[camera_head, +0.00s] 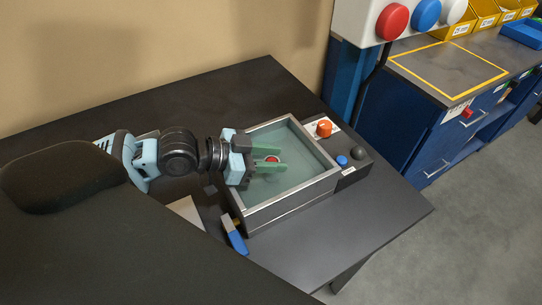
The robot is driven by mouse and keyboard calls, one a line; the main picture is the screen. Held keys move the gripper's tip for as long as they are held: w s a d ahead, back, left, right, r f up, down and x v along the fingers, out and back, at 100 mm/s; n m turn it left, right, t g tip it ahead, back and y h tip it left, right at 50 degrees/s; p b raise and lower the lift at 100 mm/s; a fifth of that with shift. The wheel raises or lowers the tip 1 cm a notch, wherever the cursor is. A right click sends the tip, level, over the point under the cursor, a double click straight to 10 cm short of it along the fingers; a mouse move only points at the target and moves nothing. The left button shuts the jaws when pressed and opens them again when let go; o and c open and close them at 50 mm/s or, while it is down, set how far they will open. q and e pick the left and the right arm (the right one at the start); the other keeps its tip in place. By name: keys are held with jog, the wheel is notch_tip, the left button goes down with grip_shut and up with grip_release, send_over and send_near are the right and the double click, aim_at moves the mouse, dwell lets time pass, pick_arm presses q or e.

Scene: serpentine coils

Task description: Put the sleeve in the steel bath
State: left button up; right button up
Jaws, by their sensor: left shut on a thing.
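The steel bath (293,201) is a rectangular metal tank with greenish liquid, on the dark table. My left gripper (269,159) reaches in from the left over the bath's left wall, with its green fingers over the liquid. It is shut on a small red, round thing that looks like the sleeve (272,158). The fingers partly hide the sleeve, and I cannot tell whether it touches the liquid. My right gripper is not in view.
A control panel with an orange knob (324,128) and a blue button (342,160) adjoins the bath's right side. A blue-handled tool (236,238) lies by the bath's front left corner. The dark table (350,232) is clear at front right. A blue workbench (430,140) stands beyond.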

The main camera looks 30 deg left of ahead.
pick_arm(q)
jog(key=o, duration=1.2)
jog(key=shift+f, duration=0.1)
jog(key=shift+c, duration=0.2)
